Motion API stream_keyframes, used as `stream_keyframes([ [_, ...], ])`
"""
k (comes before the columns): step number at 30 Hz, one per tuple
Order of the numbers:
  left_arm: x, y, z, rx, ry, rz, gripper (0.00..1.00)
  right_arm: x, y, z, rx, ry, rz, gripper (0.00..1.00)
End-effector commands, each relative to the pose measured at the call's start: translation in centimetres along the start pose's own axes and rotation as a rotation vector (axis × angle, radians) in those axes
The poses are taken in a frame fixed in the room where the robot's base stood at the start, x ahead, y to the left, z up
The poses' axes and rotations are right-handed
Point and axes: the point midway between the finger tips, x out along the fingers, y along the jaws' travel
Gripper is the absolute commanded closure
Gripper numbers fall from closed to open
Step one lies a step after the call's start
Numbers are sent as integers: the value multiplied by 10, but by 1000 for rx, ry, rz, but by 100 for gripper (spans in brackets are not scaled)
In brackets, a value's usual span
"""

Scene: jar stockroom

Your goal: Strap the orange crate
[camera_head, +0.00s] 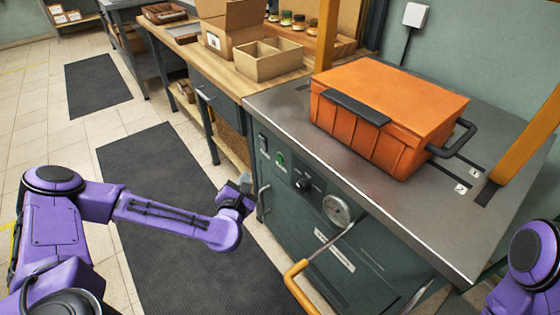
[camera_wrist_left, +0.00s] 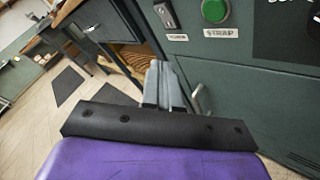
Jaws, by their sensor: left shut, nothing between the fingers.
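The orange crate (camera_head: 392,105) sits lidded on the grey metal top of the strapping machine (camera_head: 290,112), under an orange-yellow arch. A black handle sticks out at its right end. No strap shows around it. The green button (camera_head: 280,160) is on the machine's front, and in the left wrist view the green button (camera_wrist_left: 215,10) has a STRAP label below it. My left gripper (camera_head: 245,180) is shut and empty, in front of the machine, left of and below the button. The left wrist view shows its fingers (camera_wrist_left: 162,78) together, apart from the panel. My right gripper is out of view.
A gauge (camera_head: 337,208), a black knob (camera_head: 303,185) and a yellow-handled lever (camera_head: 298,270) are on the machine's front. A wooden bench with cardboard boxes (camera_head: 268,60) and jars adjoins it at the left. Dark mats (camera_head: 185,215) lie on open floor.

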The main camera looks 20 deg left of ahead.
Motion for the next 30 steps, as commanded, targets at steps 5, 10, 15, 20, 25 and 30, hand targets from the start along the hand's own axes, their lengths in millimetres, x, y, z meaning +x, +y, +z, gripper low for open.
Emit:
stream_keyframes([
  [5, 1, -2, 0, 2, 1, -2, 100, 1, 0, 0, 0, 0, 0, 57],
  [10, 12, -11, 7, 4, -1, -3, 100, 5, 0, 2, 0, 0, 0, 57],
  [15, 30, -25, 20, 4, -1, -3, 100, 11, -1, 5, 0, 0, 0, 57],
  [20, 46, -37, 32, 3, -1, -3, 100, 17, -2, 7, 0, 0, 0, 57],
  [25, 57, -45, 40, 4, 0, -4, 100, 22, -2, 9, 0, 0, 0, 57],
  [30, 61, -46, 44, 3, 1, -4, 100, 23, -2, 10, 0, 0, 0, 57],
])
